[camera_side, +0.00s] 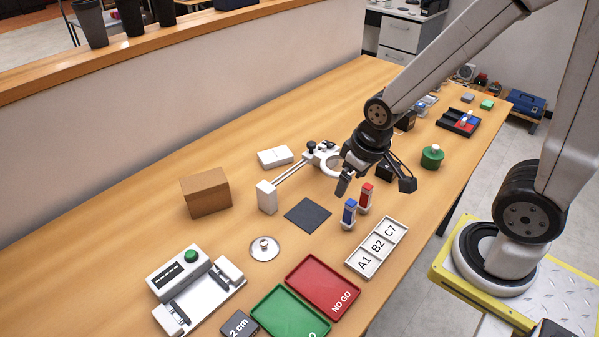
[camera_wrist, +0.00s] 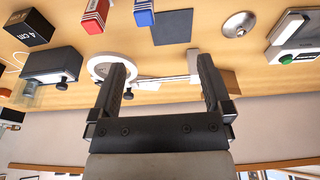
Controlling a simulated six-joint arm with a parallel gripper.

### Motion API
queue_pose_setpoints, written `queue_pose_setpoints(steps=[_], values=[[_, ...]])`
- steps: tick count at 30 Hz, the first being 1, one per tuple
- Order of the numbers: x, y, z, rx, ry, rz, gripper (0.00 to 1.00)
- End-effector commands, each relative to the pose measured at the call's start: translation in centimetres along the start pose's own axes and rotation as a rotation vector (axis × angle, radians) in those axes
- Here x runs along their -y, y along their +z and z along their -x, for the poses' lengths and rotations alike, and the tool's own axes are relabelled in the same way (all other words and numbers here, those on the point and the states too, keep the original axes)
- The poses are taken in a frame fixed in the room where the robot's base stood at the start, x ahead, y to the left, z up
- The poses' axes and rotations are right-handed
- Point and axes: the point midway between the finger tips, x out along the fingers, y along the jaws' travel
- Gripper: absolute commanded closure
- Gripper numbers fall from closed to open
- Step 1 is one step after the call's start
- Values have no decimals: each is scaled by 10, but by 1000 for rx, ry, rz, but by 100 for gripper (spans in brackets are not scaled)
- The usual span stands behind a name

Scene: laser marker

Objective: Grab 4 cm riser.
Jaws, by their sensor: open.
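The 4 cm riser (camera_wrist: 28,30) is a dark block with white "4 cm" lettering, at the upper left of the wrist view. In the side view a dark block that appears to be the riser (camera_side: 386,169) stands on the table just right of my gripper, partly hidden behind it. My gripper (camera_wrist: 162,72) is open, with nothing between its fingers. In the side view my gripper (camera_side: 343,185) hangs above the table near the white ring, apart from the riser.
A red block (camera_side: 366,196) and a blue block (camera_side: 349,213) stand upright close to my gripper. A white ring stand (camera_side: 331,166), a dark mat (camera_side: 307,215) and a labelled tray (camera_side: 377,248) are nearby. A green weight (camera_side: 432,158) stands to the right. A 2 cm block (camera_side: 239,324) lies in front.

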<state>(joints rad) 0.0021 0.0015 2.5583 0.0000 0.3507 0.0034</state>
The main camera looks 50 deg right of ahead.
Motion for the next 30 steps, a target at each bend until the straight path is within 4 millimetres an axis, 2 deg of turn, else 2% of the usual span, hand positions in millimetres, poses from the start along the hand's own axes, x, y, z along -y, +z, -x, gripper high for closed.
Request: queue_pose_setpoints(steps=[5, 11, 20, 24, 30], values=[[-12, -6, -4, 14, 9, -85, 0], [-48, -22, -14, 49, 37, -343, 0], [-140, -35, -40, 119, 101, -916, 0], [-184, -30, -53, 148, 133, -1178, 0], [-230, -18, -66, 174, 167, -1448, 0]])
